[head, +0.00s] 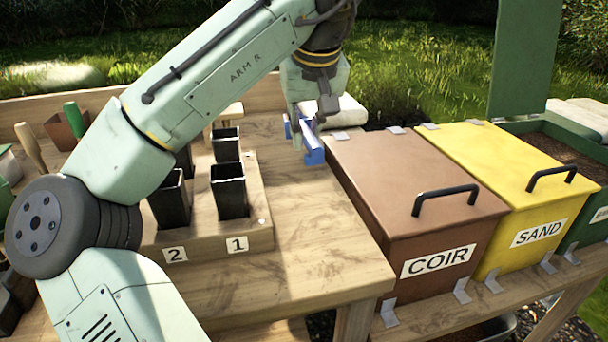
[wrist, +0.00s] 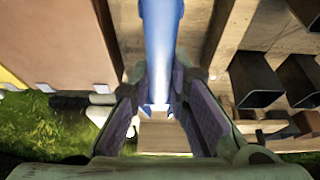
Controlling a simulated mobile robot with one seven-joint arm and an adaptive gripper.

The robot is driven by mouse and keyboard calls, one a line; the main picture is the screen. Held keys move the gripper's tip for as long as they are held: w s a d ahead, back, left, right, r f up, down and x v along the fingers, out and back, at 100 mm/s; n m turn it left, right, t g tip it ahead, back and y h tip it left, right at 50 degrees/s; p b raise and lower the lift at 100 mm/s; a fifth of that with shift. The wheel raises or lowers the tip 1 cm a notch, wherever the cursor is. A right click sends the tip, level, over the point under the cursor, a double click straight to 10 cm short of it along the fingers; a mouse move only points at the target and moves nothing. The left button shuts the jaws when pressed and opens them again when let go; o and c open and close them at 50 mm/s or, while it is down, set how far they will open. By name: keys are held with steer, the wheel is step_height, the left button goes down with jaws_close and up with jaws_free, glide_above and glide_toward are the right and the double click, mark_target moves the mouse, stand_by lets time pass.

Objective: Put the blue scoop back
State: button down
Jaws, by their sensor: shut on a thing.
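The blue scoop (head: 315,154) is at the far right end of the wooden bench, beside the brown COIR bin. My gripper (head: 304,132) is shut on the scoop from above and partly hides it. In the wrist view, the blue scoop (wrist: 160,40) runs from the top edge down between the two fingers of my gripper (wrist: 158,108). Whether the scoop touches the bench or the bin's side is hard to tell.
The brown COIR bin (head: 425,227) and yellow SAND bin (head: 527,235) stand right of the bench, lids shut. A green bin (head: 588,228) is open beyond them. Black square pots stand in a wooden holder (head: 211,239) numbered 1 and 2. The bench's front right (head: 320,265) is clear.

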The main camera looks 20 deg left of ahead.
mark_target(312, 140)
step_height(312, 140, down, 5)
steer(key=shift+s+f, duration=0.1)
steer(key=shift+f, duration=2.6)
steer(key=c, duration=1.5)
jaws_free()
steer(key=shift+c, duration=0.2)
steer(key=shift+r, duration=0.5)
steer(key=v, duration=1.1)
steer(key=shift+d+r, duration=0.15)
steer(key=shift+r, duration=0.15)
steer(key=shift+s+f, duration=0.1)
